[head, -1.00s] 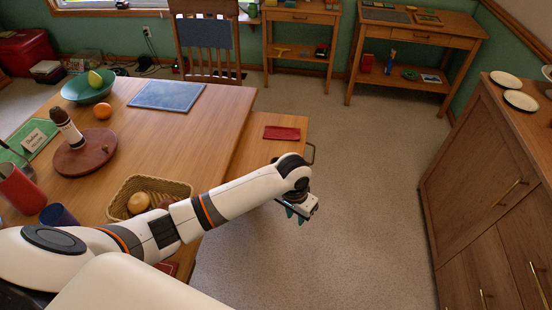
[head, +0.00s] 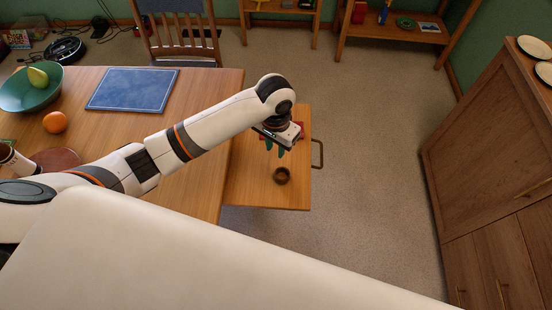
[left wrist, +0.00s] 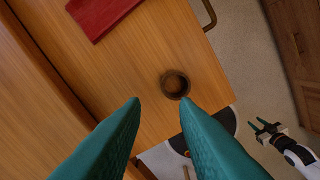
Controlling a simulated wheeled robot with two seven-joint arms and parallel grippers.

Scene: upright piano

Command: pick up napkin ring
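The napkin ring (head: 282,175), a small dark brown round ring, lies on a wooden pull-out surface beside the table. In the left wrist view the napkin ring (left wrist: 175,84) is just beyond my fingertips, nearer the right one. My left gripper (head: 275,151) is above the surface, a little behind the ring in the head view. Its teal fingers (left wrist: 160,103) are apart with nothing between them. My right gripper (left wrist: 264,129) shows small at the right of the left wrist view, its green fingers spread and empty, away from the ring.
A red folded item (left wrist: 98,12) lies on the same surface, partly behind my left gripper in the head view. A metal handle (head: 318,154) sticks out at the surface's right edge. A wooden cabinet (head: 490,160) stands at right. The carpet (head: 375,150) between is clear.

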